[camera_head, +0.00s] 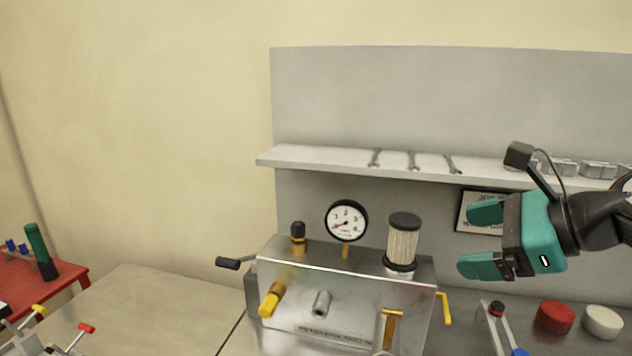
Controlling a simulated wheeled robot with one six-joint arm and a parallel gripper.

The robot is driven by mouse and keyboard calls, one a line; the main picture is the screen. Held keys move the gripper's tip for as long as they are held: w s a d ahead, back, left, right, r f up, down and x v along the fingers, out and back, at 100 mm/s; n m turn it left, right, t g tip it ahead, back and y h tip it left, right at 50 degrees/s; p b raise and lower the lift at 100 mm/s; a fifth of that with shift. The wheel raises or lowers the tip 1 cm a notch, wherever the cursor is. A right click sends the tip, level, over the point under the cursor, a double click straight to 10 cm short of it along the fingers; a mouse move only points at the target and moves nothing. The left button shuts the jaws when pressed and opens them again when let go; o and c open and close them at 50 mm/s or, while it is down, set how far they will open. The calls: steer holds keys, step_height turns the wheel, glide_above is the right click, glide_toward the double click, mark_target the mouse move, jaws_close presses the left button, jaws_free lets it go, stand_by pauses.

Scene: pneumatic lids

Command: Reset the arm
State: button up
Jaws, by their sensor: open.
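My gripper (474,240) is at the right, held in the air in front of the back panel. Its two teal fingers point left and stand apart, with nothing seen between them. A small camera on a bracket sits above it, and my dark arm comes in from the right edge. A metal pneumatic unit (280,331) stands below and to the left of my gripper, apart from it. It carries a round pressure gauge (346,222), a pleated filter (402,244), a yellow-and-black fitting (298,238) and a yellow lever (443,308) on its right side.
A grey shelf (320,160) with several wrenches runs behind my gripper. A red lid (555,317) and a white lid (603,322) are on the bench below my gripper. A red table (72,281) with a green-handled tool (38,247) is at the left. The bench (150,305) left of the unit is clear.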

steer(key=s+a+f+n+g+h, duration=0.2)
steer(key=s+a+n+g, duration=0.2)
steer(key=s+n, duration=0.4)
steer(key=s+a+f+n+g+h, duration=0.1)
steer(key=s+a+n+g, duration=0.3)
steer(key=n, duration=1.7)
steer(key=s+a+h, duration=0.1)
steer(key=s, duration=0.2)
steer(key=shift+s+f+n, duration=0.3)
steer(key=shift+s+f, duration=0.05)
steer(key=shift+s, duration=0.05)
